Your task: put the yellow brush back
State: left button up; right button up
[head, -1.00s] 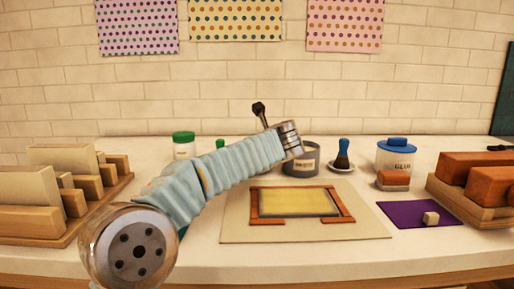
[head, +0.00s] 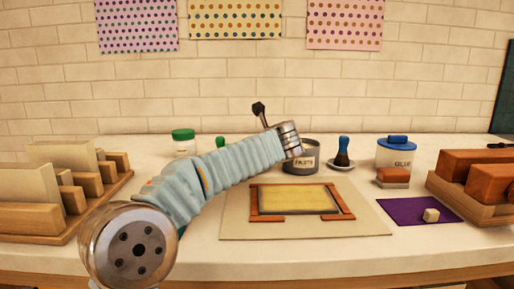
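No yellow brush can be made out in the head view. My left arm (head: 215,172) reaches in from the left across the worktop, and its metal wrist end (head: 289,140) is in front of the grey labelled tin (head: 306,161). The fingers of my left gripper cannot be made out. A dark knob on a thin stem (head: 259,109) sticks up behind the wrist; I cannot tell what it belongs to. A blue-handled brush (head: 342,149) stands on a white saucer (head: 344,168). A green-topped thing (head: 220,142) is partly hidden behind my arm. My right gripper is not in view.
A board (head: 232,224) with a yellow panel (head: 299,199) in a reddish frame lies in the middle. A green-lidded jar (head: 184,143), a blue-lidded glue pot (head: 396,154), a purple mat (head: 428,212) and wooden block trays (head: 45,235) at both sides surround it. The front strip is clear.

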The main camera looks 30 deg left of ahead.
pick_arm(q)
jog(key=shift+f, duration=0.2)
jog(key=o, duration=1.7)
jog(key=shift+o, duration=0.2)
jog(key=shift+r, duration=0.1)
notch_tip(320, 180, up, 2)
jog(key=shift+r+p, duration=0.15)
jog(key=shift+p, duration=1.05)
jog(key=shift+r, duration=3.3)
